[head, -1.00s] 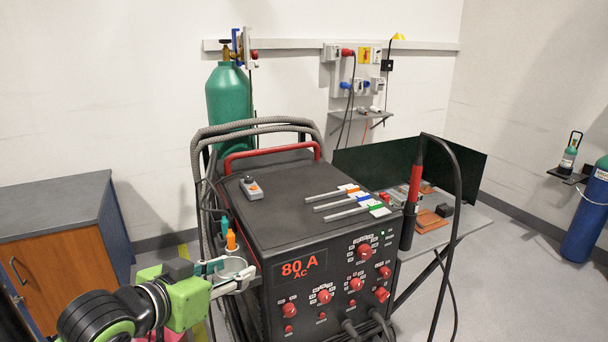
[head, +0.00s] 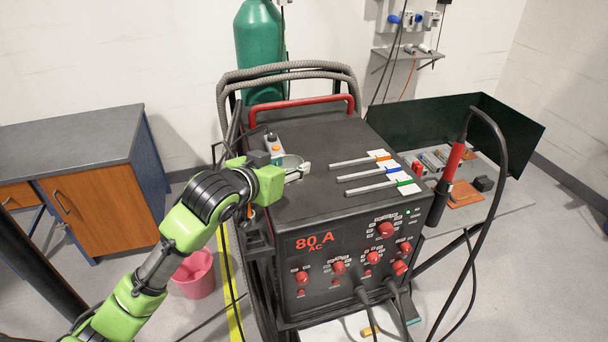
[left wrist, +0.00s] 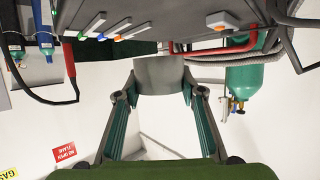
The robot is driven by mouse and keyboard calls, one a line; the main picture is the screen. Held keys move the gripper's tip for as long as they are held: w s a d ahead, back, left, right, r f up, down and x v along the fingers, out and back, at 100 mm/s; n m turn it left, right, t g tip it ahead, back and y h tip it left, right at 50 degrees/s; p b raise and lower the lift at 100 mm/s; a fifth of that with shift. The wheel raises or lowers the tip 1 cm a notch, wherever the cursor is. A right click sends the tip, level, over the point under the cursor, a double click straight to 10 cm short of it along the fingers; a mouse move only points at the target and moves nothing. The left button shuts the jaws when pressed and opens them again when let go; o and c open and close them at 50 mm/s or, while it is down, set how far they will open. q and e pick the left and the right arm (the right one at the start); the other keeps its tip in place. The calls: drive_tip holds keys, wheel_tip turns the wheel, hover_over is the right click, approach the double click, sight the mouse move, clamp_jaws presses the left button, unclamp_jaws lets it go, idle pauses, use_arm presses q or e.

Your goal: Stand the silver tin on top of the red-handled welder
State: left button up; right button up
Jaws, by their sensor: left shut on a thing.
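The silver tin (head: 293,160) is a short, open-topped metal cylinder, upright in the head view. My left gripper (head: 291,171) is shut on its sides, and its fingers partly hide it. The tin also shows between the fingers in the left wrist view (left wrist: 159,76). The red-handled welder (head: 336,208) is a black box marked 80 A, with a red handle (head: 303,101) at the back of its top. The tin appears over the left part of that top; whether it touches I cannot tell. My right gripper is out of view.
A grey-and-orange remote (head: 272,143) lies on the welder's top, just behind the tin. Three rods with coloured tags (head: 365,174) lie to the right. Cable loops rise behind the handle. A torch (head: 448,173) stands at the right side. The front of the top is clear.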

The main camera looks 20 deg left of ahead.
use_arm(q)
drive_tip(key=p, duration=0.1)
hover_over(302, 192)
drive_tip(key=f, duration=0.3)
drive_tip(key=s+f, duration=0.1)
drive_tip(key=f, duration=0.1)
drive_tip(key=shift+f, duration=0.2)
drive_tip(key=shift+w+f, duration=0.25)
drive_tip(key=shift+f, duration=0.1)
drive_tip(key=f+p, duration=0.2)
drive_tip(key=f, duration=0.1)
drive_tip(key=shift+w, duration=0.35)
drive_tip(key=shift+f, duration=0.35)
drive_tip(key=shift+s, duration=0.1)
drive_tip(key=shift+f, duration=0.15)
drive_tip(key=o, duration=1.1)
